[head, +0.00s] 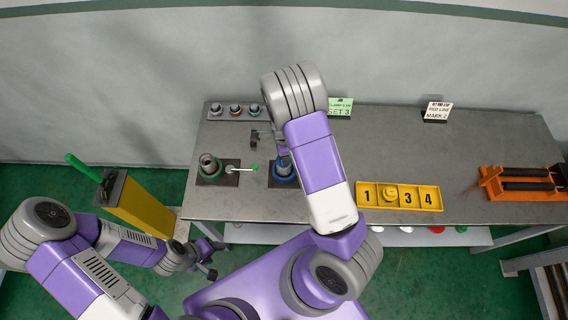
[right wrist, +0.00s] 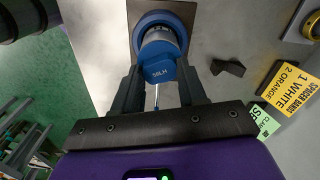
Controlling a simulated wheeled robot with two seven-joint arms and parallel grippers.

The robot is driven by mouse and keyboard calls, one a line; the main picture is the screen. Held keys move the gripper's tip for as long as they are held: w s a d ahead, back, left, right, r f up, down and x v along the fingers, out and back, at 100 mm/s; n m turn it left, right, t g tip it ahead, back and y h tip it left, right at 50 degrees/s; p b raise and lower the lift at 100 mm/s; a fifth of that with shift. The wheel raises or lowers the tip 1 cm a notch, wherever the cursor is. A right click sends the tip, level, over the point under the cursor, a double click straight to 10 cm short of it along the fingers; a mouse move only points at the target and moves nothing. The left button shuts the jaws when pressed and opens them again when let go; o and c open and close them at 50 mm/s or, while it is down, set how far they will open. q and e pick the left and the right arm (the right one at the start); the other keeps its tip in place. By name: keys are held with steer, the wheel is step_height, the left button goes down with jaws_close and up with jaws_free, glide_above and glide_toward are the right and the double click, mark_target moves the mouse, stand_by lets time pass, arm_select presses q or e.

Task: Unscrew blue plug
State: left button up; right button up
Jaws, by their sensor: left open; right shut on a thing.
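The blue plug (right wrist: 160,68) is a blue cap with lettering, seen in the right wrist view. It sits at the blue round vise (right wrist: 165,20), which also shows in the head view (head: 284,179), partly covered by my right arm. My right gripper (right wrist: 158,85) is shut on the plug, one dark finger on each side. In the head view my right forearm hides most of this gripper. My left gripper (head: 208,262) is open and empty, low in front of the bench's left front edge, away from the plug.
A row of small fittings (head: 235,110) lies behind. A yellow numbered tray (head: 398,207) and an orange rack (head: 520,183) are to the right. The bench's back right is mostly clear.

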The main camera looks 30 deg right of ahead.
steer(key=m+p, duration=0.2)
steer(key=m, duration=0.2)
steer(key=shift+r, duration=0.15)
steer(key=shift+m, duration=0.6)
steer(key=o, duration=1.1)
steer(key=shift+c, duration=0.2)
step_height(320, 180, up, 2)
steer(key=p, duration=0.2)
steer(key=shift+r+p, duration=0.1)
steer(key=shift+p, duration=0.2)
